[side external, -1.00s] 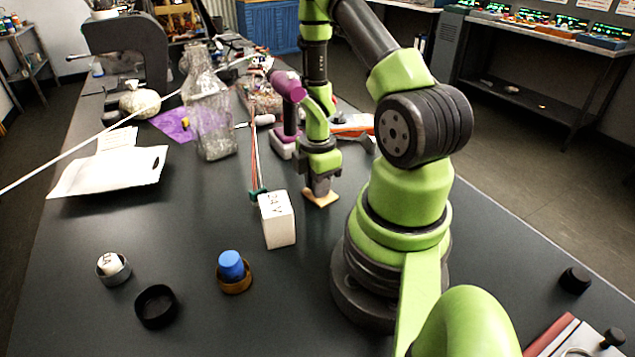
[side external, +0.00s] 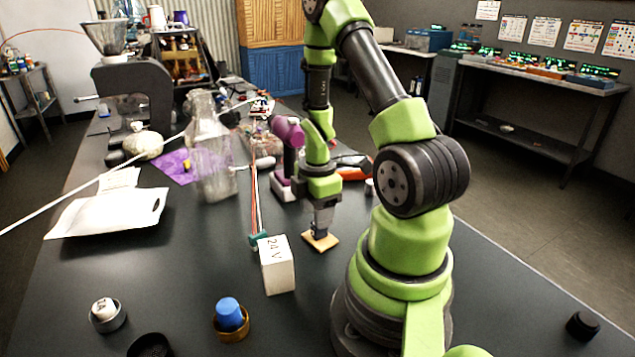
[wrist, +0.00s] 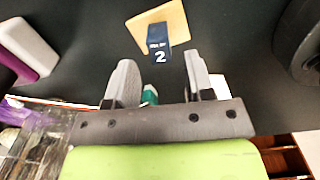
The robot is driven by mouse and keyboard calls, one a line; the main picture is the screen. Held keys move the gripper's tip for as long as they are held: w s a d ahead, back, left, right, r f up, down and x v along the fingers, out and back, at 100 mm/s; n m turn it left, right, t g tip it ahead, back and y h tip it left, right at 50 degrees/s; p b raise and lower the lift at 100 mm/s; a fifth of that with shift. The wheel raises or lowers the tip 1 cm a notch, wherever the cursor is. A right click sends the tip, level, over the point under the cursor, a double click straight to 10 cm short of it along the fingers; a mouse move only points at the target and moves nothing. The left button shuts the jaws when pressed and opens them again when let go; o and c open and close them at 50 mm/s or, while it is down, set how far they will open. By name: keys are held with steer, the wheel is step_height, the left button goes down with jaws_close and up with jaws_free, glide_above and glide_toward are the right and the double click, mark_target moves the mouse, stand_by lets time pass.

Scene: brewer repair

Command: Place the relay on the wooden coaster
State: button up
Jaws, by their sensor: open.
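A small wooden coaster (wrist: 176,22) lies on the dark table; it also shows in the side external view (side external: 321,242) below my gripper. A dark blue block marked "2" (wrist: 158,42), apparently the relay, sits on the coaster, near its edge in the wrist view. My gripper (wrist: 160,68) is open, with one finger on each side of the block's near end and a gap at both sides. In the side external view my gripper (side external: 323,222) points down at the coaster, and the block is hard to tell from the fingers.
A blue cylinder (side external: 229,313) in a brass cup and a white piece (side external: 104,309) in a grey cup stand in front. Table right of my base is mostly clear.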

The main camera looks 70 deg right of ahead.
steer(key=w+a+r+m+t, duration=0.1)
steer(key=w+a+r+m, duration=0.15)
steer(key=r, duration=0.45)
steer(key=w+a+r+m+t, duration=0.1)
steer(key=a+r, duration=0.2)
steer(key=r, duration=0.5)
steer(key=s+a+r+m+t+y, duration=0.1)
steer(key=s+a+r+m+t, duration=0.1)
steer(key=a+r+m, duration=0.2)
steer(key=s+a+r+m+t+y, duration=0.1)
steer(key=s+a+r+m+t, duration=0.2)
steer(key=a, duration=0.7)
step_height(320, 180, up, 4)
steer(key=shift+s+a+f+m, duration=0.15)
steer(key=shift+s+m, duration=0.15)
steer(key=shift+m, duration=0.95)
